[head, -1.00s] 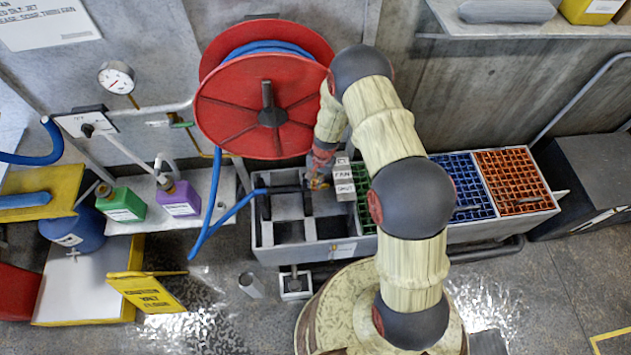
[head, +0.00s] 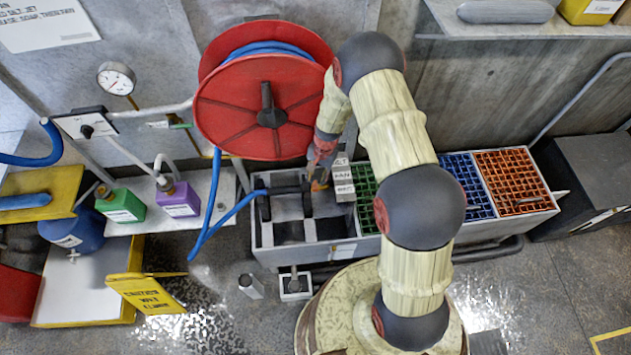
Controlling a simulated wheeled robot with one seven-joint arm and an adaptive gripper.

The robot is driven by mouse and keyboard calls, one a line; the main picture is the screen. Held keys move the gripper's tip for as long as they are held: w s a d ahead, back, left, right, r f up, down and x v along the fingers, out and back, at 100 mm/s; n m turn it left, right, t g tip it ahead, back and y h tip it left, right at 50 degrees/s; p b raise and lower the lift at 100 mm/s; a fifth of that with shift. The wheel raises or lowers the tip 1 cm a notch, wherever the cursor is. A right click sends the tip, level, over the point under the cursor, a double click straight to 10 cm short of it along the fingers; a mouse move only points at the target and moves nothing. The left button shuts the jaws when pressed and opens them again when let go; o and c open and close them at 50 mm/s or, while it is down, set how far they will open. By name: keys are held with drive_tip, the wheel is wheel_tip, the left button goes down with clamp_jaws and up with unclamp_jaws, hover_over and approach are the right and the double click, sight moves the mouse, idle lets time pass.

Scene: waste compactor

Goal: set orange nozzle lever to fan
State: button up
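The spray nozzle (head: 288,188) is a dark piece on the end of the blue hose, lying across the left part of the grey trough. A small orange piece, apparently the nozzle lever (head: 319,185), shows at its right end, just left of a stack of grey label plates (head: 342,181). The lettering on the plates is too small to read surely. My gripper (head: 318,170) points down at the orange lever from behind, close to or touching it. Its fingers are small and partly hidden by my wrist, so their opening and the lever's exact setting do not show clearly.
A red hose reel (head: 268,105) stands close left of my wrist. Green, blue and orange grid bins (head: 514,182) fill the trough's right side. Green (head: 122,205) and purple (head: 179,199) bottles stand on a shelf at left. A yellow caution sign (head: 147,293) stands on the floor.

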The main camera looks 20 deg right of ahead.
wheel_tip(320, 180, up, 7)
drive_tip(key=shift+d, duration=0.45)
drive_tip(key=shift+s, duration=0.1)
drive_tip(key=shift+c, duration=0.4)
